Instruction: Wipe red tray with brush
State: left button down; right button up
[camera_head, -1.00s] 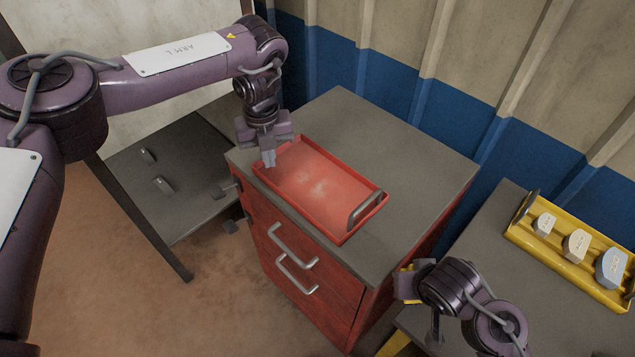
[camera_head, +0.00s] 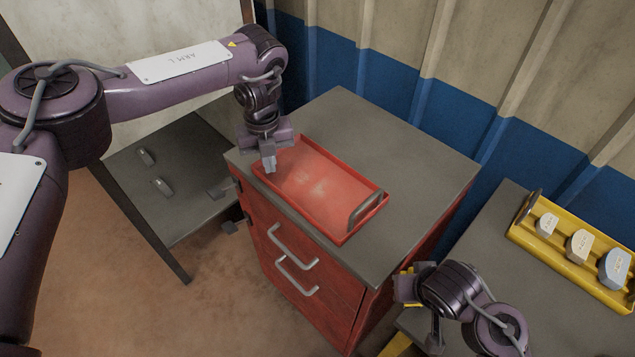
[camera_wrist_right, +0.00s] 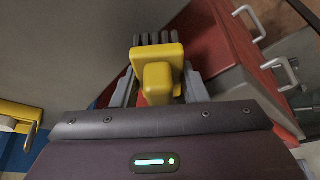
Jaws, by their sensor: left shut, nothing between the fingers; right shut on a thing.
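The red tray (camera_head: 322,187) lies on the grey top of a red cabinet, with a dark handle at its right end and pale dusty marks on its floor. My left gripper (camera_head: 269,163) is shut and empty, pointing down at the tray's left end; I cannot tell whether it touches the tray. My right gripper (camera_head: 408,287) is beside the cabinet's front right corner, apart from the tray. In the right wrist view it is shut on the yellow handle of the brush (camera_wrist_right: 157,72), whose dark bristles point away from the gripper. In the head view the brush is mostly hidden.
The cabinet top (camera_head: 410,160) is clear around the tray. A yellow tray (camera_head: 560,258) with several pale blocks stands on the grey table at right. Silver drawer handles (camera_head: 290,246) stick out of the cabinet front. A corrugated wall closes off the back.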

pick_arm(q)
jog(key=shift+f+b, duration=0.5)
jog(key=shift+f, duration=0.55)
pick_arm(e)
jog(key=shift+f, duration=0.55)
